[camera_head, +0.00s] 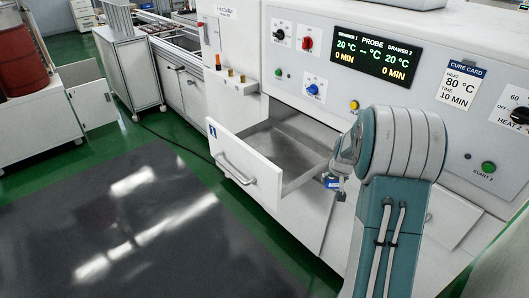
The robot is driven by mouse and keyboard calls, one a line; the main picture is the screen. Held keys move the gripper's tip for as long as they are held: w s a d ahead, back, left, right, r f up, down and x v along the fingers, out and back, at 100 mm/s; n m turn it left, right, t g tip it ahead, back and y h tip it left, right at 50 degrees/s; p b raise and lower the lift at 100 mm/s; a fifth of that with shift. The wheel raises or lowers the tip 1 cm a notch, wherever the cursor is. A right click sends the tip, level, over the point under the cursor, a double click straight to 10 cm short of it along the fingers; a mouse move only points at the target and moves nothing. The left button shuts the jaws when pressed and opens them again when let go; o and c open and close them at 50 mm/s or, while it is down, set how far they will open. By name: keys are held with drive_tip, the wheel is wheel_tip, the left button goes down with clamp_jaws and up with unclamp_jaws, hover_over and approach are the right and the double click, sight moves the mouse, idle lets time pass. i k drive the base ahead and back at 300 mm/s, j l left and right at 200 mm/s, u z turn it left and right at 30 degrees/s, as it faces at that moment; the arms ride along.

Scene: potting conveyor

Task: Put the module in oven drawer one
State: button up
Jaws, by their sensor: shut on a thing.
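Oven drawer one (240,167), with a "1" label on its white front, is pulled open. Its grey metal inside looks empty where I can see it. My arm reaches in from the lower right and hides part of the drawer's right side. My gripper (337,186) is small in view at the drawer's right edge, partly hidden by my own wrist. It is shut on a small blue piece, which looks like the module (332,183). I cannot tell whether the module is over the drawer or just beside it.
The white oven panel (400,80) stands behind the drawer, with knobs, buttons and a display reading 20 °C and 0 MIN for both drawers. A cure card (459,85) says 80 °C, 10 min. A dark mat (130,220) on the floor at left is clear.

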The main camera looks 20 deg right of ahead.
sight(267, 147)
drive_tip(key=i+j, duration=0.3)
drive_tip(key=i, duration=0.2)
drive_tip(key=i+j, duration=0.3)
drive_tip(key=i, duration=0.2)
